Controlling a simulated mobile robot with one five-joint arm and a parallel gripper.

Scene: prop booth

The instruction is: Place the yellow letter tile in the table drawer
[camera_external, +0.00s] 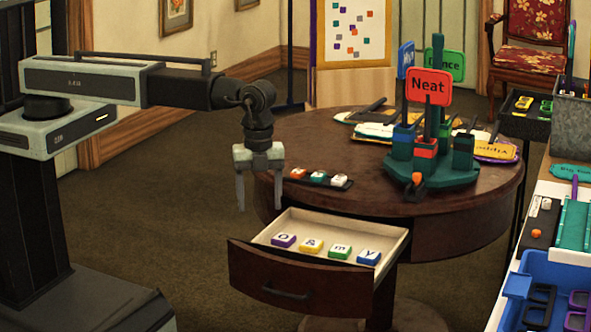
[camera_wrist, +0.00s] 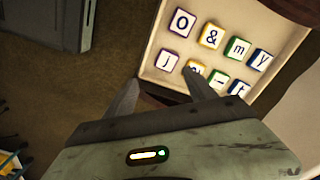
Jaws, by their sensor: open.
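The table drawer (camera_external: 392,238) is pulled out of the round table and holds letter tiles. A second yellow-edged tile (camera_wrist: 195,67) lies in the drawer's nearer row, partly hidden by a finger. My gripper (camera_external: 259,203) is open and empty, fingers pointing down, above and left of the drawer front. In the wrist view its fingertips (camera_wrist: 162,80) are apart beside the drawer's corner.
A teal sign holder (camera_external: 440,176) with a red "Neat" sign stands farther right. A blue crate (camera_external: 560,266) is at lower right. The floor left of the table is clear.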

